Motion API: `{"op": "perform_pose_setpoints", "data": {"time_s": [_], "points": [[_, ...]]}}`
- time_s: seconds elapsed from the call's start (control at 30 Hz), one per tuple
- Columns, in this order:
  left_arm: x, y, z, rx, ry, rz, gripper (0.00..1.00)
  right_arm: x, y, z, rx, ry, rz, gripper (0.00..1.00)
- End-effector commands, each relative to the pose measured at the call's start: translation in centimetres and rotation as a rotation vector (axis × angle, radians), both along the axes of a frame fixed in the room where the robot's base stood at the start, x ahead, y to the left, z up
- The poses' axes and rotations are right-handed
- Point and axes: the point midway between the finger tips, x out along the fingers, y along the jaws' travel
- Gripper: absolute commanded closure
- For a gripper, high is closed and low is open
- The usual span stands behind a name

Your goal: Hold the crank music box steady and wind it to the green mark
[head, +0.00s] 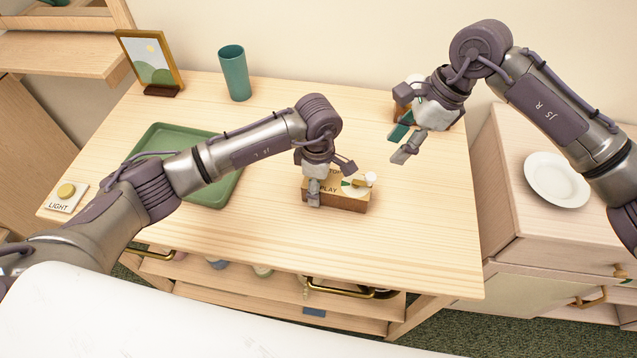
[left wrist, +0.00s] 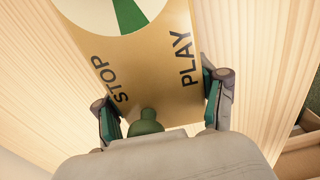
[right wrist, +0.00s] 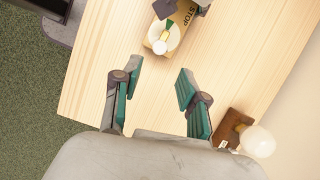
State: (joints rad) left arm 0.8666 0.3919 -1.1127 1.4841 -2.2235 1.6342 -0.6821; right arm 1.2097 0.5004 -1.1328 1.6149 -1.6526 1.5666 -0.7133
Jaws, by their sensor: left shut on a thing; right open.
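The crank music box (head: 348,203) stands on the table, a small wooden box with a yellowish top marked STOP and PLAY. Its white dial with a green wedge (left wrist: 128,12) shows in the left wrist view, and a green knob (left wrist: 146,122) sits near the lettering. A pale round crank knob (right wrist: 160,47) shows over the dial in the right wrist view. My left gripper (head: 332,192) is shut on the music box, one finger on each side. My right gripper (head: 402,145) is open and empty, above the table and apart from the box, behind and right of it.
A brown-based lamp with a white globe (right wrist: 257,141) stands near my right gripper. A green tray (head: 215,193) lies left, partly under my left arm. A teal cup (head: 234,75), picture frame (head: 150,62) and light switch (head: 66,195) are further off. Front right table is clear.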

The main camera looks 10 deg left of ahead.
Motion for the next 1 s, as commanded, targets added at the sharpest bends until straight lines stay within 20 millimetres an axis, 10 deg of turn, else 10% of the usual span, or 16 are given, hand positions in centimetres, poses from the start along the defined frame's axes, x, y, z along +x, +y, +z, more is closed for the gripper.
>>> {"op": "perform_pose_setpoints", "data": {"time_s": [0.27, 1.0], "points": [[0.0, 0.0, 0.0, 0.000, -0.001, 0.000, 0.81, -0.1, 0.4, 0.2, -0.036, 0.061, -0.177, 0.50], [0.1, 0.0, 0.0, -0.001, -0.002, 0.000, 0.81, -0.5, 3.0, 1.8, -0.254, 0.377, -1.720, 0.50]]}}
